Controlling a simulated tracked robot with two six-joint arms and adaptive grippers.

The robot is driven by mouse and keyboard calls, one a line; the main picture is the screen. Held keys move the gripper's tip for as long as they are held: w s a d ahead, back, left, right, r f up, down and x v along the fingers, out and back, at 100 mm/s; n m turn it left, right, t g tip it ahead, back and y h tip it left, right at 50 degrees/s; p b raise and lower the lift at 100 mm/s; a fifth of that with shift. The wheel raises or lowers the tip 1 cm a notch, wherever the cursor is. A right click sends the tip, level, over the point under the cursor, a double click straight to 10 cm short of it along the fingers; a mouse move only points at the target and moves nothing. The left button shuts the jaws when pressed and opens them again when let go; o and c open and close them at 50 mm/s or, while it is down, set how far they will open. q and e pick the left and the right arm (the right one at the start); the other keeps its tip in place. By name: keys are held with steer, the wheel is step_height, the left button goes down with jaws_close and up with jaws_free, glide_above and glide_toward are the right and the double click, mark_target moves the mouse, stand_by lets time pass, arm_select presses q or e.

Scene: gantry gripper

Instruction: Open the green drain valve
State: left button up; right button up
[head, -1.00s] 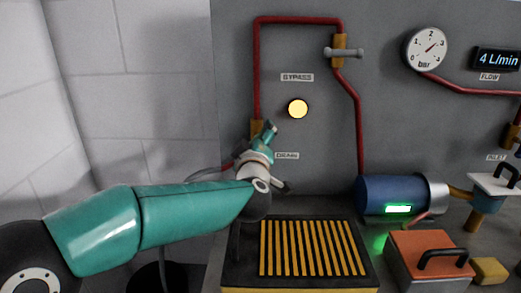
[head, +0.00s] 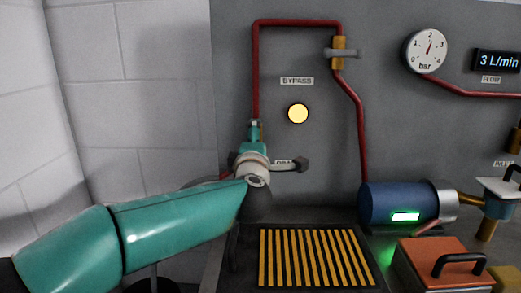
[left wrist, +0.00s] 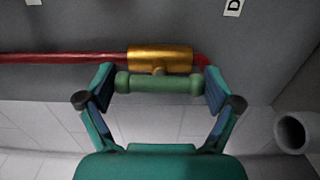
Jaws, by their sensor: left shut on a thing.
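The green drain valve shows in the left wrist view as a green bar handle (left wrist: 158,84) on a brass body (left wrist: 160,59) in the red pipe (left wrist: 65,58). The handle lies in line with the pipe. My left gripper (left wrist: 160,86) is shut on the handle, with one finger at each end. In the head view my left gripper (head: 256,130) is upright at the left red pipe, and it hides most of the valve and part of the DRAIN label (head: 282,162). My right gripper is in neither view.
The BYPASS valve (head: 340,54) has a grey handle set across its pipe. A lit yellow lamp (head: 298,113), a bar gauge (head: 426,49) and a flow display (head: 497,62) reading 3 L/min are on the panel. A yellow-slatted grate (head: 312,256) and an orange-lidded box (head: 440,264) stand below.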

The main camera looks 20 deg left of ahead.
arm_select(q)
steer(key=shift+f, duration=0.25)
steer(key=o, duration=0.8)
steer(key=shift+o, duration=0.2)
steer(key=shift+r, duration=0.1)
steer(key=shift+s+d, duration=0.1)
steer(key=shift+s, duration=0.35)
steer(key=v, duration=1.1)
